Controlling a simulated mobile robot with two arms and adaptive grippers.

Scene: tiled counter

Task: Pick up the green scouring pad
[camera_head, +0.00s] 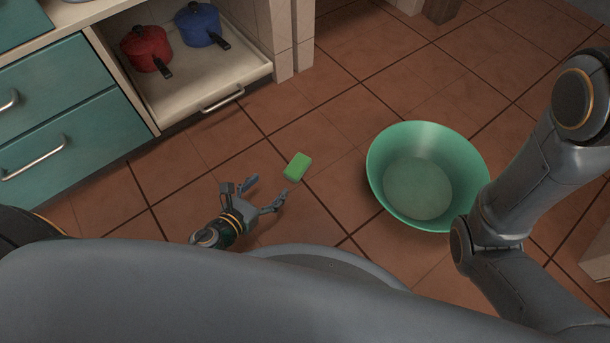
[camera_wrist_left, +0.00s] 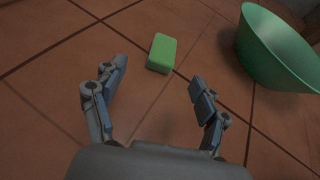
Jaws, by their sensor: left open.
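The green scouring pad (camera_head: 298,167) is a small green block on the tiled floor in the head view. In the left wrist view the pad (camera_wrist_left: 162,53) lies ahead of the fingertips, a little above the middle of the picture. My left gripper (camera_head: 268,190) is open and empty, with its fingers pointing toward the pad and a short gap between them and it. The left wrist view shows its two fingers (camera_wrist_left: 155,82) spread wide. My right arm shows at the right of the head view, but its gripper is not in view.
A large green basin (camera_head: 462,160) stands on the floor right of the pad; it also shows in the left wrist view (camera_wrist_left: 262,60). An open drawer (camera_head: 190,112) at upper left holds a red pot (camera_head: 146,50) and a blue pot (camera_head: 198,26). Floor around the pad is clear.

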